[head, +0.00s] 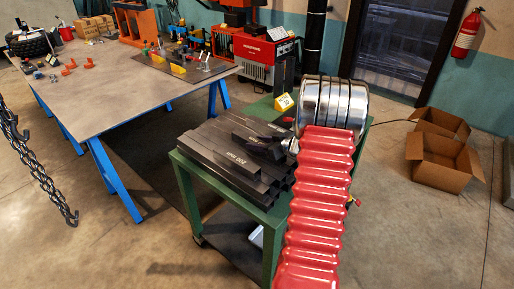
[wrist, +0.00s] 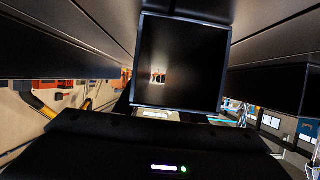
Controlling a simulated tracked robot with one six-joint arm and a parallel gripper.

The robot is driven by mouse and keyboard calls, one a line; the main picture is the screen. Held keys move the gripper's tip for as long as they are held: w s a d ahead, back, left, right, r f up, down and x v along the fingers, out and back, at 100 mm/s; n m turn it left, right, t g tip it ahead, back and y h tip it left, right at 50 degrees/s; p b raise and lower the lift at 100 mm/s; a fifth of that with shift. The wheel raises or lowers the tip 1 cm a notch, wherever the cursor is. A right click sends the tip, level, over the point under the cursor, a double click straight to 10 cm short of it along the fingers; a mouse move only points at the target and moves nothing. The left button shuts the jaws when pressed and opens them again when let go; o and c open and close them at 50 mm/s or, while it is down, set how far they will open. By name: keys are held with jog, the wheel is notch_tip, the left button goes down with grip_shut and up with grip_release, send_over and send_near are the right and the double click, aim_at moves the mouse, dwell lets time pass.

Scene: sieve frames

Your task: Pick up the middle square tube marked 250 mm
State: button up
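Several black square tubes lie side by side on the green cart (head: 200,168) in the head view. White markings show on one tube (head: 238,160), but are too small to read surely, so I cannot tell which is 250 mm. My black gripper (head: 265,149) is low over the right part of the tubes; its fingertips and any contact are unclear. In the wrist view, a hollow square tube (wrist: 200,65) shows end-on, with light through its bore. Long dark surfaces flank it. My gripper's fingers cannot be made out there.
My red ribbed arm sleeve hides the cart's right front. A yellow tag (head: 284,102) is at the cart's back. A cluttered workbench (head: 110,85) is at left, a chain (head: 38,165) hangs far left, and open cardboard boxes (head: 440,165) are right.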

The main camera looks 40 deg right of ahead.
aim_at(258, 142)
grip_shut()
jog(key=shift+r, duration=0.1)
dwell(0.4)
notch_tip(258, 142, up, 10)
dwell(0.6)
